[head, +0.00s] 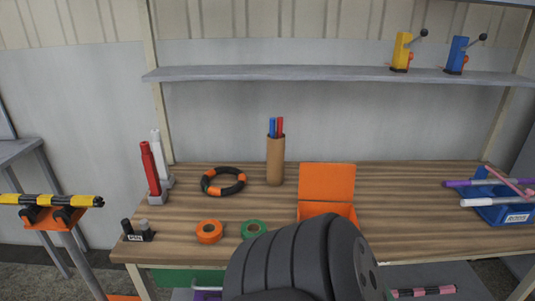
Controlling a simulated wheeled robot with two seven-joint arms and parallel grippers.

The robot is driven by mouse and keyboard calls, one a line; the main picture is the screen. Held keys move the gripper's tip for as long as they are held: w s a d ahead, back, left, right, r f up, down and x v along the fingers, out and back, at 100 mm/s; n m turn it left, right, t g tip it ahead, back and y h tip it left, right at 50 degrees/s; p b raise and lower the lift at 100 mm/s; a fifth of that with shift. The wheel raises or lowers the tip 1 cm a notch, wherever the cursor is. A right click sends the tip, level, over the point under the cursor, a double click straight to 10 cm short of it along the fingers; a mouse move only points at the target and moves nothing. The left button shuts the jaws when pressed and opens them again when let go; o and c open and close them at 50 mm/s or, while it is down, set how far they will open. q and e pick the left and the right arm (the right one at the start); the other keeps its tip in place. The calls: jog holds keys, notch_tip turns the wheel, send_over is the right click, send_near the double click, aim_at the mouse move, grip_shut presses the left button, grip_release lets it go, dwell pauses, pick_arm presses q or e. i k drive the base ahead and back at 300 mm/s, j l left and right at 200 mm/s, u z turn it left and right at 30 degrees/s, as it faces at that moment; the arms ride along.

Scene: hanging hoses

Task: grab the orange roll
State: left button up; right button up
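The orange roll (209,232) is a small flat ring that lies on the wooden workbench (400,215), near its front edge and left of centre. A green roll (254,229) lies just to its right, with a small gap between them. A large dark grey ribbed part, which looks like one of my arm links, stands in front of the bench at bottom centre. It is apart from the orange roll in the picture and covers part of the bench front. Neither of my grippers is in view.
A black and orange ring (223,182) lies behind the roll. An open orange box (327,184) stands to the right, a brown pen holder (275,162) behind. The right-middle bench is clear.

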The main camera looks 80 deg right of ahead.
aim_at(212, 237)
jog(key=k+z, duration=0.15)
jog(key=z, duration=1.85)
